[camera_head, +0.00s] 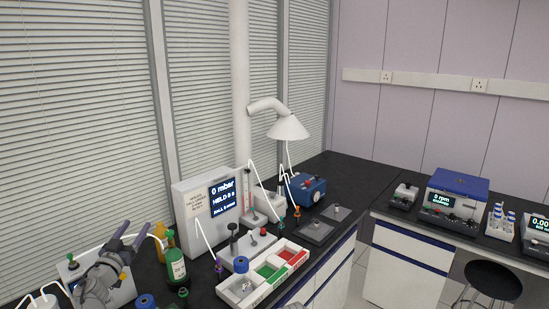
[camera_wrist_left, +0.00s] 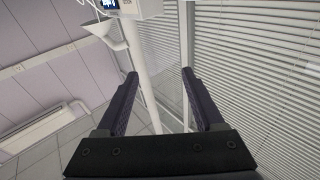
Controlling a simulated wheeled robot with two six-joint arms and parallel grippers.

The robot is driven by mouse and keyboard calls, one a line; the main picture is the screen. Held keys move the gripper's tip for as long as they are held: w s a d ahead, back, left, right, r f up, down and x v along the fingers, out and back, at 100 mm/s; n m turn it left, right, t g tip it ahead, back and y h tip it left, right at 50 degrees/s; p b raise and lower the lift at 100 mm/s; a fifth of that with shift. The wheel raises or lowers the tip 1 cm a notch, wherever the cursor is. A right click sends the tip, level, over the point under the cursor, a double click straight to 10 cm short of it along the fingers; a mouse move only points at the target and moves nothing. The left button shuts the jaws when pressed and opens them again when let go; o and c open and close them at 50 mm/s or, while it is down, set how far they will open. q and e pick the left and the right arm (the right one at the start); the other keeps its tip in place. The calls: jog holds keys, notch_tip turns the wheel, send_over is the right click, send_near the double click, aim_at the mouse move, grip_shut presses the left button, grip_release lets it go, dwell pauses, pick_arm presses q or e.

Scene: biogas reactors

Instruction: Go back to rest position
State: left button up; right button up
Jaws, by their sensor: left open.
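My left gripper (camera_head: 128,238) shows at the lower left of the head view, raised over the left end of the black bench. Its two dark fingers are spread apart with nothing between them. In the left wrist view the open fingers (camera_wrist_left: 160,95) point towards the window blinds, the white pipe and the wall. The left gripper is apart from the bench objects in the head view. My right gripper is in neither view.
Near the left gripper stand a green bottle (camera_head: 175,262) and a grey pressure unit (camera_head: 205,208) reading "0 mbar". A tray with white, green and red sections (camera_head: 262,274) lies at the bench front. A white fume hood (camera_head: 288,127) hangs above. A black stool (camera_head: 494,279) stands at right.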

pick_arm(q)
jog(key=s+d+f+n+g+y+b, duration=0.25)
jog(key=d+f+g, duration=0.25)
jog(key=d+f, duration=0.5)
jog(key=s+d+f+n+g+y+b, duration=0.25)
jog(key=d+f+g, duration=0.25)
jog(key=d+f, duration=0.5)
jog(key=s+d+f+m+g+h+b, duration=0.1)
jog(key=s+d+f+m+g, duration=0.1)
jog(key=s, duration=0.5)
jog(key=s+d+f+m+g+h+b, duration=0.1)
jog(key=s+d+f+m+g, duration=0.2)
jog(key=s+d+f, duration=0.3)
jog(key=s+d+f+m+g+b, duration=0.1)
jog(key=s+d+f+m+g, duration=0.1)
jog(key=s+d+f+g, duration=0.2)
jog(key=s+d+f, duration=0.1)
jog(key=s+d, duration=0.2)
jog(key=s, duration=0.2)
jog(key=shift+s+d+m+g+h, duration=0.2)
jog(key=shift+d+m+g+h, duration=0.1)
jog(key=shift+d+g+h, duration=0.1)
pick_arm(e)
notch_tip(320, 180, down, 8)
pick_arm(q)
jog(key=shift+c, duration=0.4)
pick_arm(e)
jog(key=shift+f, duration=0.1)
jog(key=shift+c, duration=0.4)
